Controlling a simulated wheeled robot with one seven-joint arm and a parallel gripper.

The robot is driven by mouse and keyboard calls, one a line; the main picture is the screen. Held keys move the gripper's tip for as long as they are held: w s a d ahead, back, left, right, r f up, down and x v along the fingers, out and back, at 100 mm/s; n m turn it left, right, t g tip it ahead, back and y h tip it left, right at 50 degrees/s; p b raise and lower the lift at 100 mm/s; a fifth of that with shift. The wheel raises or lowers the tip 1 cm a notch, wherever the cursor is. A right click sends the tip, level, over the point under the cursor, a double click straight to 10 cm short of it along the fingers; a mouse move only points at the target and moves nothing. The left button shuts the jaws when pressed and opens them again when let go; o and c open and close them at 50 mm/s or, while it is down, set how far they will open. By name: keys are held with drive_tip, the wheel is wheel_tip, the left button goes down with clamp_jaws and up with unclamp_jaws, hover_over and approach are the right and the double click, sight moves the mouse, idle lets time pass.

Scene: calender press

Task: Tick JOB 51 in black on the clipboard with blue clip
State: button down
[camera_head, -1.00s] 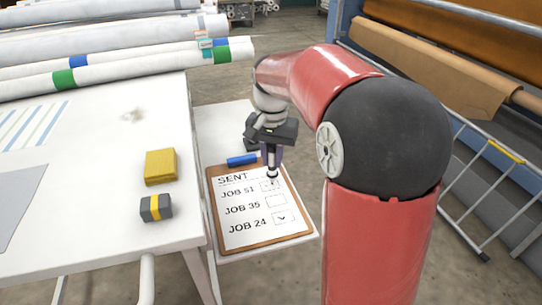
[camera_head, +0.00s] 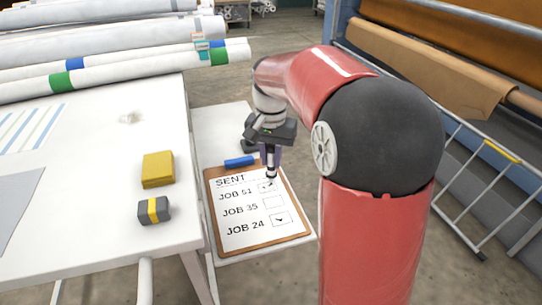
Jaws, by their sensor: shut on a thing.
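The clipboard (camera_head: 212,225) with the blue clip (camera_head: 239,162) lies on a low white shelf beside the big table. Its sheet (camera_head: 238,240) reads SENT, with rows JOB 51, JOB 35 and JOB 24, each with a box. My gripper (camera_head: 271,163) points down over the top right of the sheet, shut on a slim marker (camera_head: 271,174). The marker's tip is at the right part of the JOB 51 box (camera_head: 265,187); whether it touches the paper is unclear. A small dark mark shows in that box. The JOB 35 box (camera_head: 273,203) is empty; the JOB 24 box (camera_head: 281,219) holds a tick.
A yellow block (camera_head: 158,169) and a grey block with a yellow band (camera_head: 154,210) sit on the white table (camera_head: 95,210). Long white rolls (camera_head: 120,68) lie behind. A metal guard rail (camera_head: 490,200) stands at right.

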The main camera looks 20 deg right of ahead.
sight(271, 146)
drive_tip(key=shift+r, duration=3)
